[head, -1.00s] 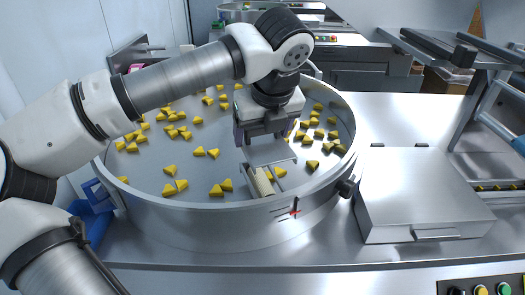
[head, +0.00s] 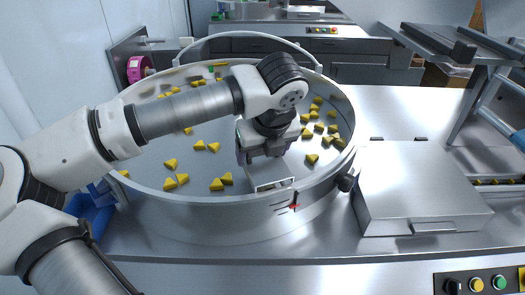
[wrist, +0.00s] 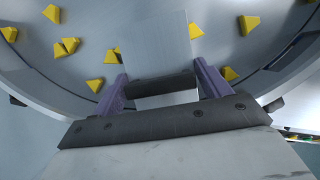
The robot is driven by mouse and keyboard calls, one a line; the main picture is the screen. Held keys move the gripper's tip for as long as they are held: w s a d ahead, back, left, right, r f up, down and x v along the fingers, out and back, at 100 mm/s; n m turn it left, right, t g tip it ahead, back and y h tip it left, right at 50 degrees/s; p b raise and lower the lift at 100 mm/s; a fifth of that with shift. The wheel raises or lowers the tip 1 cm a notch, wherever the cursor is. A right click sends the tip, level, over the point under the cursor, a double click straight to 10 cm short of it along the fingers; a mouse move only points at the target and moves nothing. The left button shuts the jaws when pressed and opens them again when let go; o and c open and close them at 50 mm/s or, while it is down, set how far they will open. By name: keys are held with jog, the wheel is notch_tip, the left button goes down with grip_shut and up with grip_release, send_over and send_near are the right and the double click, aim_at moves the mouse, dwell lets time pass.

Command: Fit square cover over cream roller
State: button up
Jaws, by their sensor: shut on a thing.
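The square cover (head: 272,173) is a grey metal plate with a folded front edge, at the near right rim of the large round pan. My gripper (head: 264,156) is shut on the cover and holds it low at the rim. In the wrist view the cover (wrist: 157,45) extends out between the purple fingers of my gripper (wrist: 165,85). The cream roller is hidden in both current views; the cover now sits where the roller showed before. Whether the cover touches the rim or is seated, I cannot tell.
The round pan (head: 200,222) holds several yellow triangular pieces (head: 183,179). A dark knob (head: 346,182) sticks out from its right side. A closed metal box (head: 420,180) stands to the right. A blue bin (head: 92,208) is at the left.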

jog(key=shift+f+b, duration=0.5)
jog(key=shift+b, duration=0.2)
jog(key=shift+r, duration=0.1)
jog(key=o, duration=1.1)
jog(key=r+p, duration=0.1)
jog(key=p, duration=0.1)
jog(key=shift+r+p, duration=0.4)
jog(key=b+v, duration=0.3)
jog(key=v, duration=0.8)
jog(key=shift+s+r, duration=0.15)
jog(key=shift+s, duration=0.05)
